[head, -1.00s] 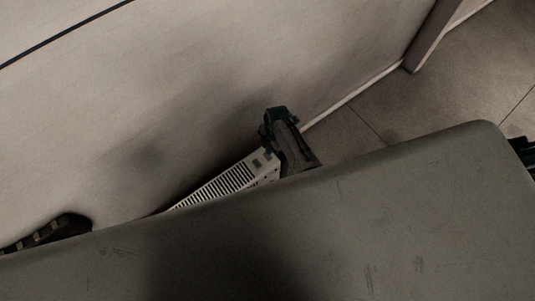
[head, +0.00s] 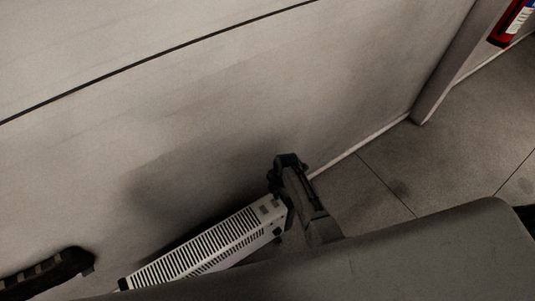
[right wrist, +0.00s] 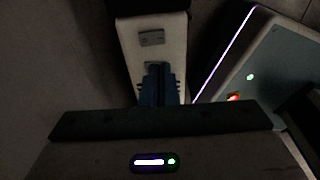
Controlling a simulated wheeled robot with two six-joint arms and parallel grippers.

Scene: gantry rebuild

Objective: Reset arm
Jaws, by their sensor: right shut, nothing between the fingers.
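My right gripper (head: 288,163) shows as a dark shape at the end of a dark arm link, just right of the middle in the head view. In the right wrist view its blue fingers (right wrist: 158,85) lie together, shut with nothing between them. In that view, a pale block with grey patches (right wrist: 151,37) is beyond the fingers. I cannot tell whether they touch it. My left gripper is not in view.
A white slotted unit (head: 205,246) lies left of my right arm, near a pale wall (head: 180,110). Tiled floor (head: 385,175) shows at right, with a post (head: 445,70) and a red extinguisher-like object (head: 510,22). A smooth grey surface (head: 440,250) covers the lower right.

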